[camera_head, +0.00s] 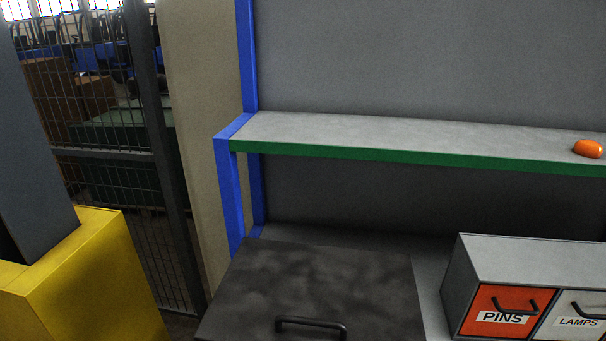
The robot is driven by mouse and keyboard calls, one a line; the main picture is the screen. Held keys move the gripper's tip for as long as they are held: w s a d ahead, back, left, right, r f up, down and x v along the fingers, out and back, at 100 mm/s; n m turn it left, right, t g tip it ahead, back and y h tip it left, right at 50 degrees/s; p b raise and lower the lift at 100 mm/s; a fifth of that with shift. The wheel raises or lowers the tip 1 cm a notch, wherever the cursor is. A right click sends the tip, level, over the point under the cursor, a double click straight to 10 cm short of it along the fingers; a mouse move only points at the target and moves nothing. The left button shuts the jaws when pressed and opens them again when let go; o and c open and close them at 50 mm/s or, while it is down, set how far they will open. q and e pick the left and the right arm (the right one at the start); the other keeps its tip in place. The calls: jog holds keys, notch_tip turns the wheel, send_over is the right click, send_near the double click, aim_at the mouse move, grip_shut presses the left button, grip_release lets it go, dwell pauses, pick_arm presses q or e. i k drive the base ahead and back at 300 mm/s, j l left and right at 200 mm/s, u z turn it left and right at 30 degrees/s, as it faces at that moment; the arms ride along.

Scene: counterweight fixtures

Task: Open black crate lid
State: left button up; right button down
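The black crate lid (330,285) is at the bottom middle of the head view. It is a dark, mottled flat panel and looks closed. A black bar handle (311,324) sits on it near the bottom edge of the picture. The crate's body below the lid is out of the picture. Neither of my grippers shows in this view.
A grey shelf with a green front edge (400,156) and blue posts (229,190) runs above the lid. An orange object (588,148) lies on it. A drawer unit (540,255) marked PINS and LAMPS stands right of the lid. A yellow block (90,275) stands left.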

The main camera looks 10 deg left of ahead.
aim_at(269, 290)
jog(key=j+z, duration=0.15)
jog(key=j, duration=0.3)
jog(key=k+j+z, duration=0.2)
jog(key=j, duration=0.2)
jog(key=j+z, duration=0.15)
jog(key=j, duration=0.3)
jog(key=j+z, duration=0.15)
jog(key=j, duration=0.25)
jog(key=k, duration=0.05)
